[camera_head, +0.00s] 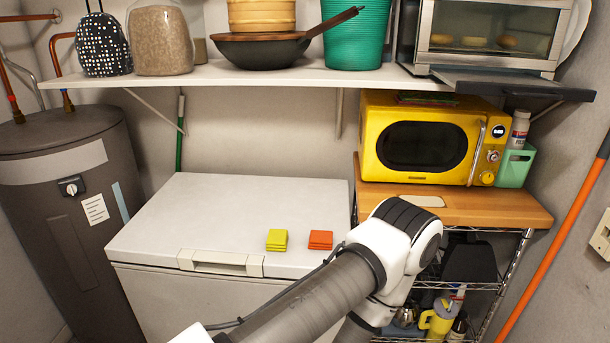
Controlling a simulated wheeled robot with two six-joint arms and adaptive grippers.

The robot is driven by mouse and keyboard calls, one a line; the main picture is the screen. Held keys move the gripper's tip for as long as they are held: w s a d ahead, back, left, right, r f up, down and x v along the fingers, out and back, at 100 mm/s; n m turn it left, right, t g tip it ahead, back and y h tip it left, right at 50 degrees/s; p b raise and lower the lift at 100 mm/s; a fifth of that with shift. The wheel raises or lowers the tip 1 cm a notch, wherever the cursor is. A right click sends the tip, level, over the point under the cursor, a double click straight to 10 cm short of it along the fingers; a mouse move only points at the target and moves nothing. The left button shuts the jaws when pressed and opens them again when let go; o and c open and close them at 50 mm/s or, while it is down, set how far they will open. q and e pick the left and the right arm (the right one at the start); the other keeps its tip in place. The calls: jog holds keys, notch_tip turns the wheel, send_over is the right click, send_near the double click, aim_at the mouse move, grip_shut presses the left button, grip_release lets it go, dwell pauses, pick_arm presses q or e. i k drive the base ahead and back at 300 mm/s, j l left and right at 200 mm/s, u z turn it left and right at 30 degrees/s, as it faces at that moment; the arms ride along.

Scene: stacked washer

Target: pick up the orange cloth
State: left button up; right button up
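The folded orange cloth (320,240) lies flat on the white lid of the chest freezer (200,215), near its right front part. A folded yellow-green cloth (277,240) lies just to its left, with a small gap between them. One of my arms crosses the lower middle and bends near the freezer's right side, close in front of the orange cloth in the picture. Neither of my grippers shows in this view, so I cannot see what they hold.
A yellow microwave (425,140) stands on a wooden-topped wire rack (500,208) to the right. A shelf (250,75) holding a wok and containers runs above the freezer. A grey water tank (65,215) stands left. The lid's left and back are clear.

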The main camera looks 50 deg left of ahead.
aim_at(318, 239)
jog(key=u, duration=1.55)
